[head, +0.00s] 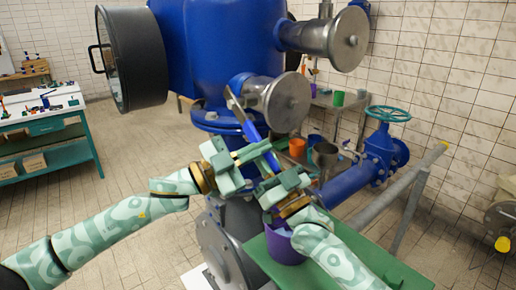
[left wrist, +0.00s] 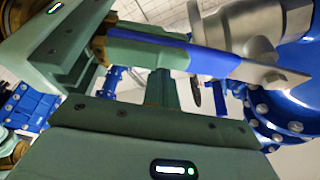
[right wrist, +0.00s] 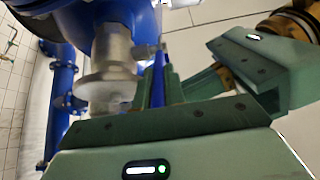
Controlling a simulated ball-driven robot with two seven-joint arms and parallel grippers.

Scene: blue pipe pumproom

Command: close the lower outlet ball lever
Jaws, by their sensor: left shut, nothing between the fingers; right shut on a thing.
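The outlet ball lever has a blue grip (head: 250,130) and a bare metal end (head: 233,100). It slants in front of the steel outlet valve (head: 283,102) under the big blue vessel. My right gripper (head: 270,167) is shut on the lower end of the blue grip. The lever also shows in the left wrist view (left wrist: 215,62), running across the top, and narrowly between the fingers in the right wrist view (right wrist: 160,82). My left gripper (head: 268,152) is shut and empty, close beside the lever and the right gripper. The grippers hide the lever's lower end.
A blue pipe with a teal handwheel (head: 388,113) and a grey rail (head: 405,185) stand at the right. A green table (head: 262,250) with a purple bucket (head: 284,245) is below my right arm. Open tiled floor (head: 130,150) lies at the left.

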